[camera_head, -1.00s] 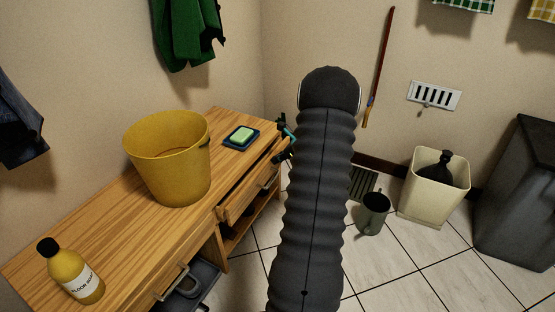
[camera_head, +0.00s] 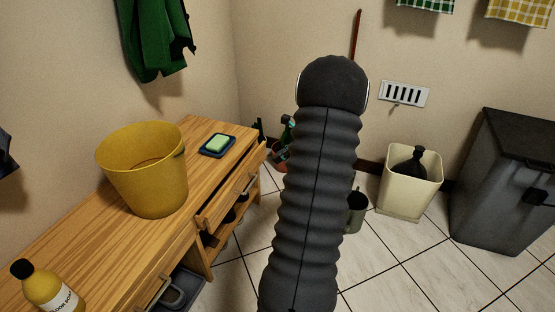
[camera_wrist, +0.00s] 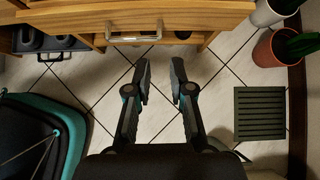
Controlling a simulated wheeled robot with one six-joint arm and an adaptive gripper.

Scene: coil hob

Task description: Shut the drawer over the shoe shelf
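The wooden drawer (camera_head: 229,201) over the shoe shelf stands partly open in the head view, its front and handle pulled out from the bench. Dark shoes (camera_head: 209,239) show on the shelf below. In the wrist view, the drawer front (camera_wrist: 205,22) and its metal handle (camera_wrist: 135,38) are at the top. My gripper (camera_wrist: 161,78) is open and empty, its two fingers apart, pointing toward the drawer side with floor visible between them. It appears apart from the drawer. In the head view my dark arm hides most of the gripper.
A red plant pot (camera_wrist: 279,49) and a floor grate (camera_wrist: 260,112) lie right of my gripper.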

